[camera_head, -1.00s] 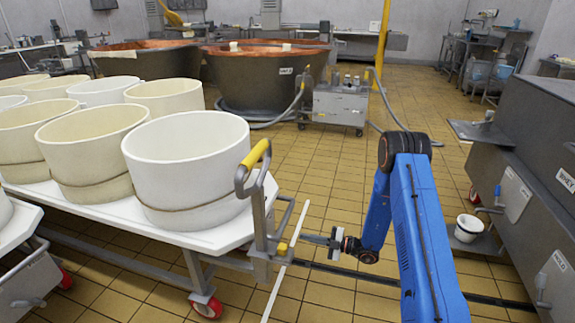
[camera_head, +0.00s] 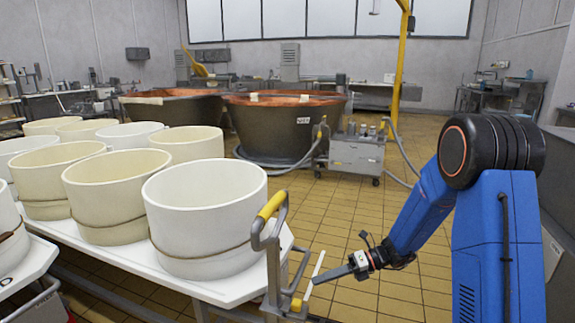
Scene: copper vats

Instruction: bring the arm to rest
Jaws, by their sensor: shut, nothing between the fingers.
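My blue arm stands at the right of the head view, its black elbow raised high. Its forearm slopes down to the left to my gripper (camera_head: 330,274). The gripper is shut and empty, pointing left. In the picture its tips lie close to the right end of the white cart (camera_head: 240,287), near the metal handle with the yellow grip (camera_head: 272,205). I cannot tell whether they touch the cart. A thin white strip (camera_head: 318,266) shows just behind the fingers.
Several white and cream tubs (camera_head: 205,215) crowd the cart at left. Copper-lined vats (camera_head: 285,130) stand behind, with a grey wheeled unit (camera_head: 357,155) and hoses beside them. A yellow post (camera_head: 399,60) rises at the back. Tiled floor (camera_head: 335,205) is open between cart and arm.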

